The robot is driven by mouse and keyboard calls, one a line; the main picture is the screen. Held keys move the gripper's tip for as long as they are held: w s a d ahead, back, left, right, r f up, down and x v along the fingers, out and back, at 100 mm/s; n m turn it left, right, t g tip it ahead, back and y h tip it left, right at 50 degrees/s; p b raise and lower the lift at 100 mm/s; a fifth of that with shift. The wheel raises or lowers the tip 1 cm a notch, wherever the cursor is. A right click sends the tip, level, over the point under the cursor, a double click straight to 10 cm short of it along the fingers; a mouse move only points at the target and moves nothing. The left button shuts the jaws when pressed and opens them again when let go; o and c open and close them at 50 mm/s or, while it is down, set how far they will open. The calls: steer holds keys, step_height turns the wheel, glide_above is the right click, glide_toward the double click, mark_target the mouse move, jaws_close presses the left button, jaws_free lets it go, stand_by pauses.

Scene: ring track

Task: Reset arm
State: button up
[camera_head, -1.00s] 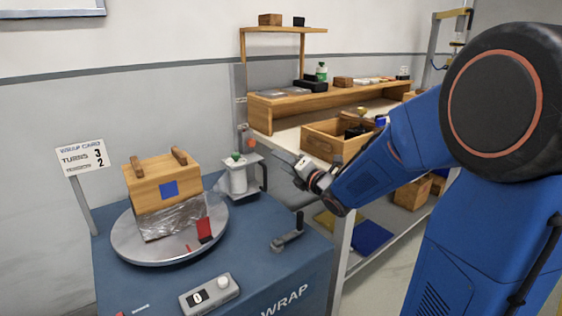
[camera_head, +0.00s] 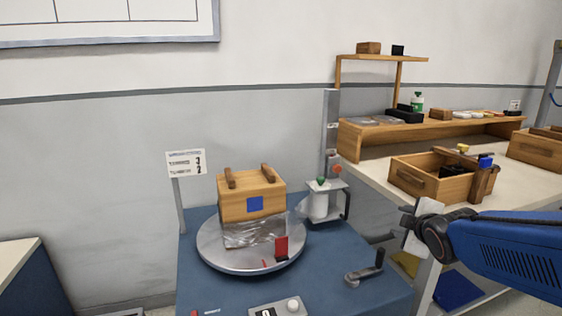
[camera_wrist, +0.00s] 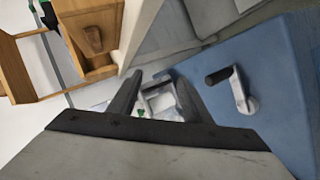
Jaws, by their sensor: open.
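My gripper (camera_wrist: 160,95) is open and empty in the wrist view, its two fingers spread with the film dispenser showing between them farther off. In the head view my gripper (camera_head: 409,230) is at the right, beside the blue wrap table (camera_head: 335,262) and in front of the workbench. My blue arm reaches in from the right edge. A wooden crate (camera_head: 235,207) with two brown handles and a blue square stands on the round turntable (camera_head: 215,258), its lower part wrapped in clear film.
A crank handle (camera_head: 366,270) stands on the blue table near my gripper. The film dispenser (camera_head: 323,200) is behind it. A sign (camera_head: 187,162) stands at the left. An open wooden box (camera_head: 420,180) sits on the bench (camera_head: 373,187). A grey control box (camera_head: 277,308) is at the front.

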steer(key=s+a+f+m+g, duration=0.1)
steer(key=s+m, duration=0.3)
steer(key=s, duration=0.4)
steer(key=s+a+f+m+g, duration=0.1)
steer(key=s+f+m+g, duration=0.2)
steer(key=s, duration=0.6)
steer(key=s+a+f+m+g+y, duration=0.1)
steer(key=s+a+f+m+g, duration=0.1)
steer(key=s+m, duration=0.4)
steer(key=s+g, duration=0.1)
steer(key=s, duration=0.2)
steer(key=shift+s+g, duration=0.25)
steer(key=shift+g, duration=0.05)
